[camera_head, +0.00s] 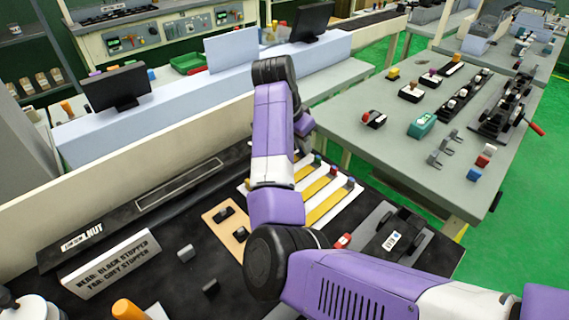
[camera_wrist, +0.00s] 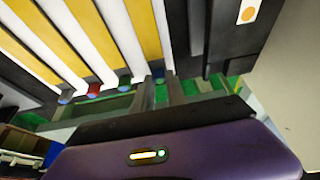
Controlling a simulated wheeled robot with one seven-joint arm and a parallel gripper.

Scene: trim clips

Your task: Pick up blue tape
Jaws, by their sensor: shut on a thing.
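In the wrist view my gripper (camera_wrist: 160,82) points at the end of a row of yellow and white strips. Its two fingers are close together on a small blue piece, the blue tape (camera_wrist: 158,71), at a strip's end; the fingers hide part of it. In the head view the strips' board (camera_head: 322,195) lies on the dark bench, partly behind my arm. My gripper is mostly hidden there by my forearm.
A tan board with black clips (camera_head: 216,218) lies left of the strips, and a grey fixture (camera_head: 395,240) lies right of them. A white sign (camera_head: 110,268) stands at the left. A grey table (camera_head: 440,165) with several parts stands beyond the bench at the right.

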